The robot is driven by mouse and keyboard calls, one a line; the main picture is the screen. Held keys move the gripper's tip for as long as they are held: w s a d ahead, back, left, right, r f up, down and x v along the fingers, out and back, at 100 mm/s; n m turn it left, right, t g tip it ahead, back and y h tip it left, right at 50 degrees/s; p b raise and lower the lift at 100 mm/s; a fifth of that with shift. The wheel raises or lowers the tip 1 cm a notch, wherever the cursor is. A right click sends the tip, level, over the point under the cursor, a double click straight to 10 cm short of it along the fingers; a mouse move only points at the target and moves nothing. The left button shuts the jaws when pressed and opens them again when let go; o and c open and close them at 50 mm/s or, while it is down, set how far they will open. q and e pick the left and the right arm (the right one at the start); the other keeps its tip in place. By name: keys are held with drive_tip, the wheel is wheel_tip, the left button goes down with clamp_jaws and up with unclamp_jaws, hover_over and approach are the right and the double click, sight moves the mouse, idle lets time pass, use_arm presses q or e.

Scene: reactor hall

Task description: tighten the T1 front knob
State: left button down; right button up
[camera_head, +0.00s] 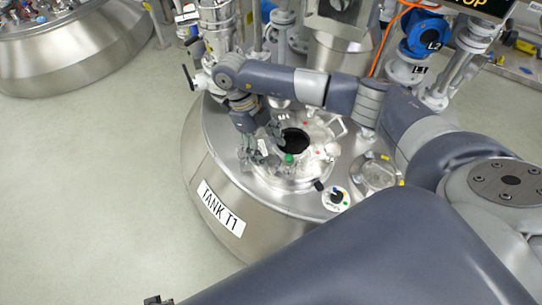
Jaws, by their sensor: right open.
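Tank T1 is a round steel vessel (212,165) with a "TANK T1" label (220,208) on its side. On its top is a round fitting with a dark opening (294,142) and several small clamps or knobs around it. A green part (289,158) sits at the near edge of the opening. My right gripper (262,146) points down over the left side of this fitting. It is open, close to the parts there; I cannot tell if it touches any. I cannot tell which part is the front knob; the gripper hides some of them. My left gripper is not in view.
A dial with a black knob (336,198) and a round glass port (378,174) are on the tank's right side. Pipes, a blue-headed device (426,34) and an orange cable (383,38) stand behind. Another tank (80,50) is at upper left. The floor at left is clear.

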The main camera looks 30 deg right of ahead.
sight(273, 160)
drive_tip(key=x, duration=0.3)
drive_tip(key=shift+s+f, duration=0.1)
drive_tip(key=shift+f, duration=0.15)
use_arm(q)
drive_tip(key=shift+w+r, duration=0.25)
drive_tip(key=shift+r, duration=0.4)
use_arm(e)
drive_tip(key=c, duration=1)
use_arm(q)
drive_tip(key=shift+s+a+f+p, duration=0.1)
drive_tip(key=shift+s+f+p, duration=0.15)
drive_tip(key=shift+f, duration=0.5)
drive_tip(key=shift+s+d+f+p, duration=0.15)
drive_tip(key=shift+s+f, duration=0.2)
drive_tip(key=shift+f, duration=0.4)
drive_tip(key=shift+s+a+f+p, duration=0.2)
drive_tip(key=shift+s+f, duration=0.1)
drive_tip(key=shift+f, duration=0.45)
use_arm(e)
drive_tip(key=shift+d+m+y, duration=0.1)
drive_tip(key=shift+m+y, duration=0.5)
drive_tip(key=shift+m, duration=1)
drive_tip(key=shift+c, duration=0.2)
drive_tip(key=o, duration=1)
drive_tip(key=shift+o, duration=0.2)
